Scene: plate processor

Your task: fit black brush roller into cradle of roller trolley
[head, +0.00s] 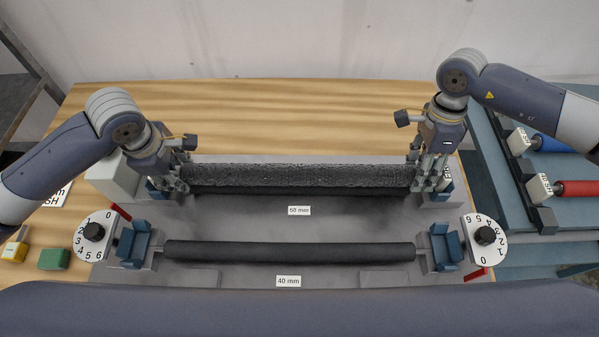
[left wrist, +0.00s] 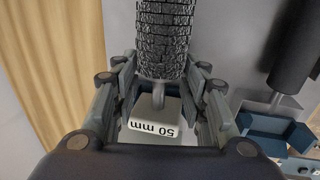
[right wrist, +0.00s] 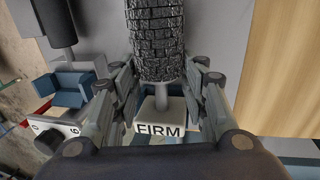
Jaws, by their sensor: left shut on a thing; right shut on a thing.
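The black brush roller (head: 295,175), with a rough bristled surface, lies level across the back of the grey machine bed. My left gripper (head: 172,180) is shut on its left end, by a white block marked 50 mm (left wrist: 155,118). My right gripper (head: 430,172) is shut on its right end, by a white block marked FIRM (right wrist: 160,115). A dark band runs just under the roller; I cannot tell whether the roller touches what is below. The blue-grey roller trolley (head: 497,205) stands at the right, carrying a blue roller (head: 552,143) and a red roller (head: 578,188).
A smooth black roller (head: 290,251) lies nearer me between two blue brackets (head: 134,244) (head: 446,246). Numbered dials (head: 94,231) (head: 486,235) flank it. Yellow (head: 15,250) and green (head: 54,259) blocks lie at the left. The wooden table behind (head: 290,120) is clear.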

